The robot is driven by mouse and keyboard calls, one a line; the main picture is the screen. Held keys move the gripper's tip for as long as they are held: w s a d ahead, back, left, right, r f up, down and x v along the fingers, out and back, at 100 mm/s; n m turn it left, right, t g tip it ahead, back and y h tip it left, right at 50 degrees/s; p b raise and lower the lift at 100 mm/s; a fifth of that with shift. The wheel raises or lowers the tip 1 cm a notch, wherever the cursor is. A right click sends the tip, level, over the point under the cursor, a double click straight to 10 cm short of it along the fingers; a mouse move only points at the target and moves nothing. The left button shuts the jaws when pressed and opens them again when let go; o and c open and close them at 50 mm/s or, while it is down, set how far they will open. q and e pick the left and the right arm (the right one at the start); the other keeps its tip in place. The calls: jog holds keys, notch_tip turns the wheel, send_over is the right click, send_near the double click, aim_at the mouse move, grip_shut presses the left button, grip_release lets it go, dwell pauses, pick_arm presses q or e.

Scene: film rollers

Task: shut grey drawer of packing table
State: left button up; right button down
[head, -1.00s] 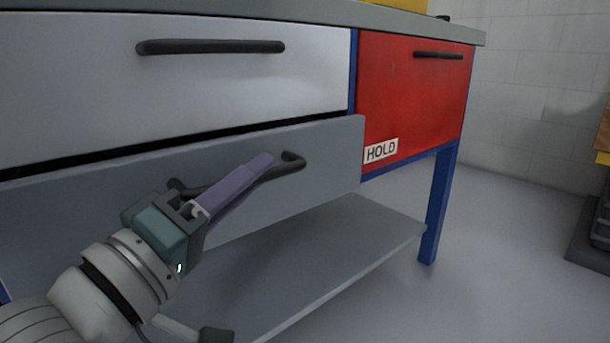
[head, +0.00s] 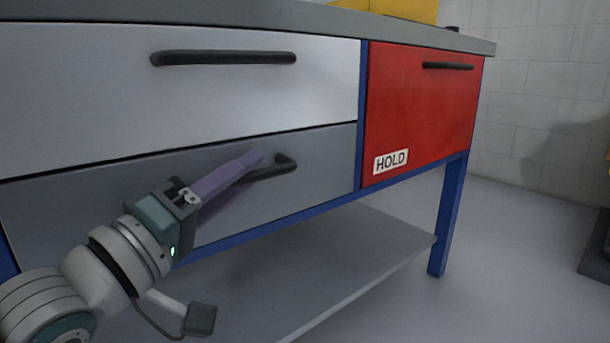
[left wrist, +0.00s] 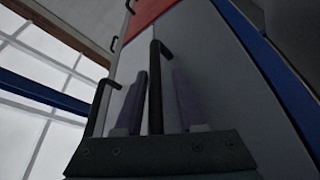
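The packing table's grey drawer (head: 320,165) is below the white drawer in the head view. Its front looks flush with the blue frame, with only a thin dark line above it. Its dark bar handle (head: 284,164) is partly hidden by my left gripper (head: 250,160), whose purple fingers lie along the bar. In the left wrist view, the handle (left wrist: 155,90) runs between the two fingers of my left gripper (left wrist: 161,80), with gaps showing on both sides, so the gripper looks open around it. My right gripper is not in view.
The white drawer (head: 250,95) and the red drawer marked HOLD (head: 420,115) look shut. A grey lower shelf (head: 350,245) and a blue leg (head: 448,215) are below. Open floor (head: 520,260) lies to the right.

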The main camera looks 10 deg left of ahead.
pick_arm(q)
jog(key=shift+o, duration=0.4)
jog(key=shift+d, duration=0.15)
jog(key=shift+s, duration=0.15)
jog(key=shift+s+p, duration=0.25)
jog(key=shift+p, duration=0.1)
jog(key=p+v, duration=0.3)
jog(key=v, duration=0.6)
jog(key=shift+a, duration=0.2)
jog(key=shift+f, duration=0.15)
